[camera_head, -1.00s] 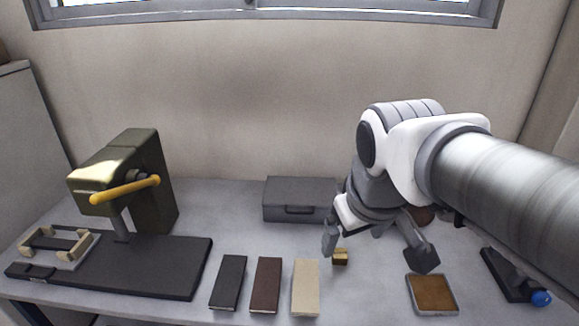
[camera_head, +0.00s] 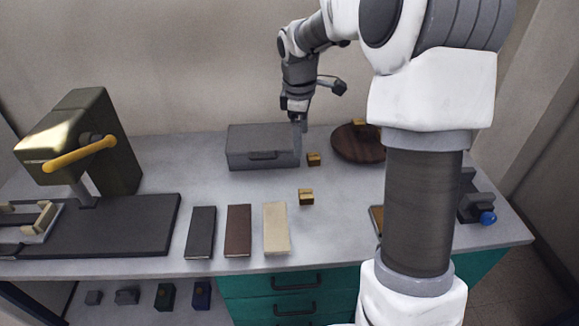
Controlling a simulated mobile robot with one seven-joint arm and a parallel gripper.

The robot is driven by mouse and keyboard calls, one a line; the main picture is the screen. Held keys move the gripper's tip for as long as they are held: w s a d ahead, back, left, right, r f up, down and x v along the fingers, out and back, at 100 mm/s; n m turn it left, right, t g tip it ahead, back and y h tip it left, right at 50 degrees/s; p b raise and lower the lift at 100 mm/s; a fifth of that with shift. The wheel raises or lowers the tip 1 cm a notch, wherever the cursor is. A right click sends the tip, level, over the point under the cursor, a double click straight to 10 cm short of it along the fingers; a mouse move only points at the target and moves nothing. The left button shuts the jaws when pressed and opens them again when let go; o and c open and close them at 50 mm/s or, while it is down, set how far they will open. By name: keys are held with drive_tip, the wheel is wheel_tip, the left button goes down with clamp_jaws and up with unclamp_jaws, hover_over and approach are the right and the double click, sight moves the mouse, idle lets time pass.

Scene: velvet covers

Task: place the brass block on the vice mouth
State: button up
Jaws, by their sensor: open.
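Three small brass-coloured blocks show: one (camera_head: 306,197) in the middle of the table, one (camera_head: 313,159) behind it near the grey case, and one (camera_head: 358,122) on a round dark wooden board. I cannot tell which is the brass block meant. The dark vice with a blue knob (camera_head: 488,218) is at the right edge of the table; my arm hides part of its surroundings, and its mouth is hard to make out. My gripper (camera_head: 298,124) is open, seen nearly edge-on, pointing down by the right end of the grey case, apart from the blocks.
The grey case (camera_head: 262,147) stands at the back. Black, brown and cream slabs (camera_head: 275,229) lie at the front. A green press (camera_head: 88,150) on a dark base fills the left. A brown-topped tray (camera_head: 376,220) is mostly behind my arm. Teal drawers (camera_head: 290,285) are below.

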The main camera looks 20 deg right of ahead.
drive_tip(key=w+d+f+n+g+y, duration=0.1)
drive_tip(key=w+d+f+n, duration=0.2)
drive_tip(key=w+f, duration=0.45)
hover_over(306, 193)
drive_tip(key=a, duration=0.1)
wheel_tip(306, 193, down, 14)
drive_tip(key=shift+r+p, duration=0.2)
drive_tip(key=shift+p, duration=0.15)
drive_tip(key=f, duration=0.2)
drive_tip(key=d+f, duration=0.1)
drive_tip(key=f, duration=0.1)
drive_tip(key=shift+f, duration=0.7)
clamp_jaws()
drive_tip(key=shift+p, duration=0.3)
